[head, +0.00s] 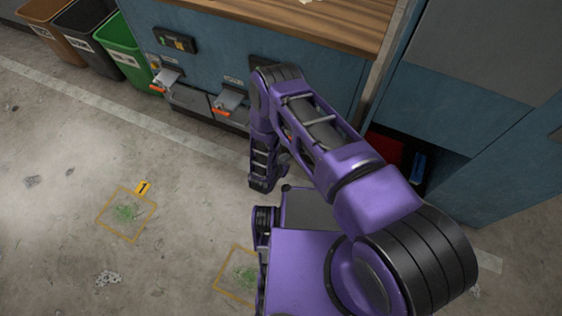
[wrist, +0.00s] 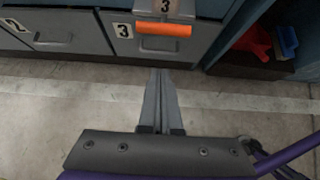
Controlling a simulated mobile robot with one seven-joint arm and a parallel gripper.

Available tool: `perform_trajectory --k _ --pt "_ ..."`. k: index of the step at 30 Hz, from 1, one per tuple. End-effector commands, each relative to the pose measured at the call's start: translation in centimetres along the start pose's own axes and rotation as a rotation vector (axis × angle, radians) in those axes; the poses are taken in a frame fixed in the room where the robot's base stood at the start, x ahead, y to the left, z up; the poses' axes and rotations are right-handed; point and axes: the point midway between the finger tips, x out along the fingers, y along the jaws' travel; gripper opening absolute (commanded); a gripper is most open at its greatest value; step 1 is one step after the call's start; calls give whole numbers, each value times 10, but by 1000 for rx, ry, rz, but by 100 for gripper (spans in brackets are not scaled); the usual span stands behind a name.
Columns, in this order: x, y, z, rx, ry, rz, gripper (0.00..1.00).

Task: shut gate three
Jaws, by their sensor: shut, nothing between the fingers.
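In the head view my arm hides gate three and my fingers. Whether the gate itself is open or shut I cannot tell.
Two similar orange-tipped levers (head: 166,80) (head: 228,104) stick out from the blue cabinet to the left. A recess at right holds a red item (wrist: 254,38) and a blue one (wrist: 287,40). Green (head: 124,46), black and brown bins stand far left. The floor is open.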

Motion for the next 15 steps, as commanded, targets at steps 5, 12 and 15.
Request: perform_trajectory --k 5,12,15 --pt "30 0 11 4 -1 -1 0" --pt "43 0 29 1 1 -1 0" --pt "45 0 31 -1 1 0 0"
